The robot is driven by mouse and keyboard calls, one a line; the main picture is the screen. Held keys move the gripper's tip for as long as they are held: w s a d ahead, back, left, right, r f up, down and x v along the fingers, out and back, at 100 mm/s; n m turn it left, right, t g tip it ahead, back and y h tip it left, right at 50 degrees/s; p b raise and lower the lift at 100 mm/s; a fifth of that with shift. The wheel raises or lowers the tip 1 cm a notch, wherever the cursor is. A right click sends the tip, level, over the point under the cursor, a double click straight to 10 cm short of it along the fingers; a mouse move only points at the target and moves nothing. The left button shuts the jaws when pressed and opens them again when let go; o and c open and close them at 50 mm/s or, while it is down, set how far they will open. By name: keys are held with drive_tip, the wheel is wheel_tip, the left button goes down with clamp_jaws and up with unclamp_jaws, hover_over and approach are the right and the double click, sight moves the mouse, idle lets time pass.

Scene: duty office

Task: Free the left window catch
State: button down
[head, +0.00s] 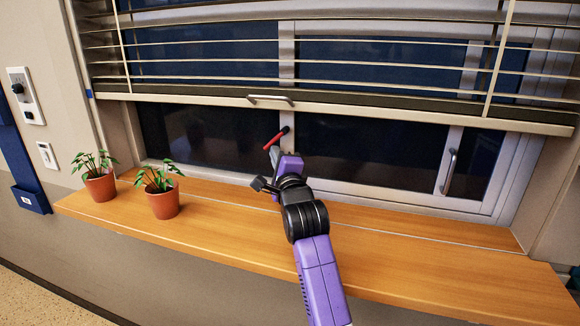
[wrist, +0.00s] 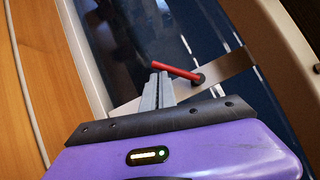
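The catch is a red lever (head: 275,139) on a dark round pivot, at the window frame's middle post below the blind. It slants down to the left from the pivot. In the wrist view the red lever (wrist: 178,71) lies just past my fingertips, with its pivot (wrist: 198,79) to the right. My gripper (head: 272,152) is at the lever's free end; its grey fingers (wrist: 158,78) are close together with nothing visible between them. I cannot tell whether the fingertips touch the lever.
Two potted plants (head: 101,187) (head: 163,203) stand on the wooden sill (head: 400,262) at the left. The blind's bottom rail (head: 380,112) hangs just above the catch. A silver handle (head: 449,171) is on the right window. The sill's right part is clear.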

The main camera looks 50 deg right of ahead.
drive_tip(key=shift+w+a+r+b, duration=0.2)
drive_tip(key=shift+w+r+b, duration=0.05)
drive_tip(key=shift+w+b, duration=0.35)
drive_tip(key=shift+w+a+r+b, duration=0.2)
drive_tip(key=shift+w+b, duration=0.25)
drive_tip(key=shift+b, duration=0.15)
drive_tip(key=shift+r, duration=0.1)
drive_tip(key=b+v, duration=0.1)
drive_tip(key=v, duration=0.6)
drive_tip(key=shift+s+a, duration=0.2)
drive_tip(key=shift+s, duration=0.1)
idle(0.4)
